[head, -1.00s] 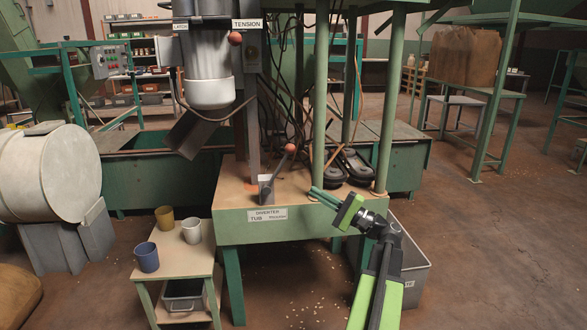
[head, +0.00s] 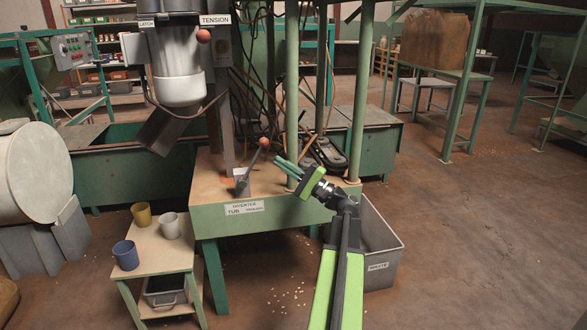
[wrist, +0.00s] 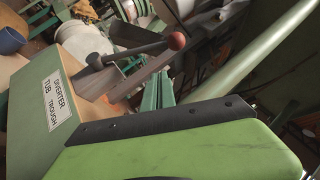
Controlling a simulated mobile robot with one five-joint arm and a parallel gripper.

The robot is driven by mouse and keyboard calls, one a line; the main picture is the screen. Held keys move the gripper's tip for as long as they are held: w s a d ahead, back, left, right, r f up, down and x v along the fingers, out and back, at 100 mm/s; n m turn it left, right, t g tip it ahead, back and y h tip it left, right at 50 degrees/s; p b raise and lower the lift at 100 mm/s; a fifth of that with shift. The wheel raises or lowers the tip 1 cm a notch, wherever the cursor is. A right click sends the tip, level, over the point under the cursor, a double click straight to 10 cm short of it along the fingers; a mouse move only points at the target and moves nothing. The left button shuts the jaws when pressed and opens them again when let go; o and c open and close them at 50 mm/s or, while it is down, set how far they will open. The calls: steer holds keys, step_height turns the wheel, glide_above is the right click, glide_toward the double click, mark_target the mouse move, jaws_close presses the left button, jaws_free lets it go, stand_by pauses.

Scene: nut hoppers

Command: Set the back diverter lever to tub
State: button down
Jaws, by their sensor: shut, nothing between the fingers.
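The diverter lever (head: 252,165) is a dark bar with a red-orange knob, rising from a small grey bracket on a green-framed stand. It leans to the right, the TROUGH side of its label. The label (head: 243,208) on the stand's front reads DIVERTER, with TUB at left and TROUGH at right. The wrist view shows the lever's knob (wrist: 176,40) and the label (wrist: 48,107) close up. My gripper (head: 280,163) is shut and empty, its teal fingertips just right of and below the knob in the head view. I cannot tell whether they touch the lever.
A green post (head: 291,95) rises right beside my gripper. A grey WASTE bin (head: 378,267) stands below at right. A small side table (head: 150,262) with several cups is at left. A TENSION lever knob (head: 203,36) hangs above.

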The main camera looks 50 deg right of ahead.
mark_target(254, 162)
steer(key=w+a+r, duration=0.1)
steer(key=w+a+r+p, duration=0.1)
steer(key=a, duration=0.1)
steer(key=shift+w+a+r+p, duration=0.1)
steer(key=shift+w+a+p, duration=0.05)
steer(key=shift+p, duration=0.15)
